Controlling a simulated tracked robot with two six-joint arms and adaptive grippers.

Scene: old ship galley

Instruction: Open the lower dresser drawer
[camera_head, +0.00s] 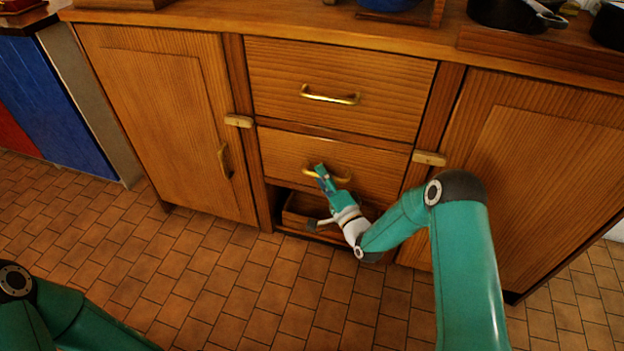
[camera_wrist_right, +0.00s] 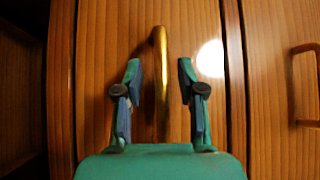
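The dresser's lower drawer (camera_head: 375,172) is a wooden front that looks flush with the dresser, so it appears shut. Its curved brass handle (camera_head: 343,179) is partly hidden by my right gripper (camera_head: 320,173). In the right wrist view the brass handle (camera_wrist_right: 160,75) runs lengthwise between the two fingers of the right gripper (camera_wrist_right: 159,72). The fingers are open, one on each side, with a visible gap to the bar. Whether the fingertips reach past the bar in depth is hard to tell. My left gripper is out of view; only part of the left arm shows.
The upper drawer (camera_head: 340,87) with its own brass handle (camera_head: 330,97) is above. Cupboard doors (camera_head: 165,120) flank the drawers, with wooden latches (camera_head: 238,121) beside them. An open compartment below holds a wooden box (camera_head: 303,211). The tiled floor (camera_head: 230,285) in front is clear.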

